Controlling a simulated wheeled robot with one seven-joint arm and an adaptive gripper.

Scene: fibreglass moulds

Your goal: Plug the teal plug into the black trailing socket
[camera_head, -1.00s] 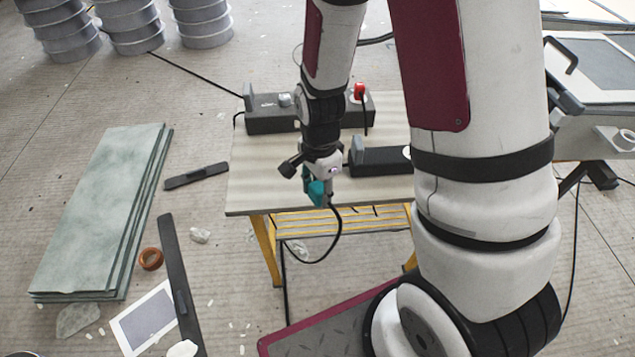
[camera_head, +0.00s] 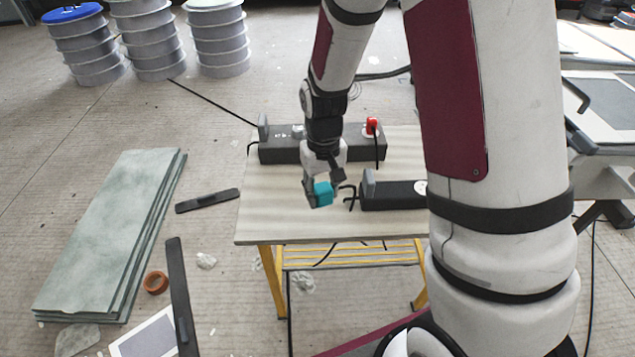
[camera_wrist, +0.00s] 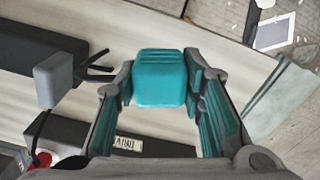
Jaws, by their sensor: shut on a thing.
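My gripper (camera_head: 323,184) is shut on the teal plug (camera_head: 322,194), above the front left part of the table. In the wrist view the plug (camera_wrist: 160,78) sits between the two teal-padded fingers of my gripper (camera_wrist: 160,98). The plug's pins are not visible. A long black block (camera_head: 395,196) with a round white outlet face (camera_head: 421,187) lies to the right of the plug, partly behind my arm. A second dark block (camera_head: 275,150) lies at the back, with a red plug (camera_head: 372,126) in it. I cannot tell which block is the trailing socket.
Grey upright pieces stand at the left ends of the front block (camera_head: 369,184) and back block (camera_head: 263,127). Black prongs (camera_head: 349,192) stick out left of the front block. The pale table (camera_head: 275,225) is clear at front left. Green sheets (camera_head: 110,230) lie on the floor.

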